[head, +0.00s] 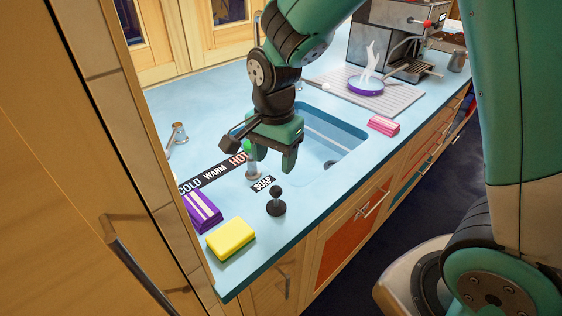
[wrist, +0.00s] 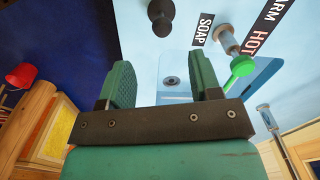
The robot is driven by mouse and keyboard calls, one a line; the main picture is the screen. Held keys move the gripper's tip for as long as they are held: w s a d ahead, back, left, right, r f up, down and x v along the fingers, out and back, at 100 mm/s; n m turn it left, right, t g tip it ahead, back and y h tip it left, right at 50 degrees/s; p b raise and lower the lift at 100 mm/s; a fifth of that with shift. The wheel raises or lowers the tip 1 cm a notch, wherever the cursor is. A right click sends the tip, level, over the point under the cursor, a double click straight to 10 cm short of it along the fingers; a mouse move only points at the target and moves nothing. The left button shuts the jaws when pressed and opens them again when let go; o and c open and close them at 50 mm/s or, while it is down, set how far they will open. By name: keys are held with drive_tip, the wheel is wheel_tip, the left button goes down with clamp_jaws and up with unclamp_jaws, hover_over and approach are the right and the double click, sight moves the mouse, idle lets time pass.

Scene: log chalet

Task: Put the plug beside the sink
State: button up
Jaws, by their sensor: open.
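My gripper (head: 271,158) is open and empty above the near left rim of the sink (head: 346,141); its two green fingers also show in the wrist view (wrist: 163,76). On the sink's floor is a small dark round piece (head: 330,163), which shows between my fingers in the wrist view as a ringed disc (wrist: 170,82). I cannot tell whether it is the plug or a bare drain. A black round-topped knob (head: 276,201) on a round base stands upright on the counter beside the SOAP label (head: 262,184), left of the sink.
A green-tipped tap handle (head: 252,165) stands close to my gripper by the HOT label.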

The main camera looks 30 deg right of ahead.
drive_tip(key=s+a+r+n+y, duration=0.2)
drive_tip(key=s+r+n, duration=0.3)
drive_tip(key=s+n, duration=0.4)
drive_tip(key=s+a+r+n+y, duration=0.2)
drive_tip(key=s+r+n, duration=0.4)
drive_tip(key=s+n, duration=0.3)
drive_tip(key=shift+n, duration=0.3)
drive_tip(key=shift+s+a, duration=0.1)
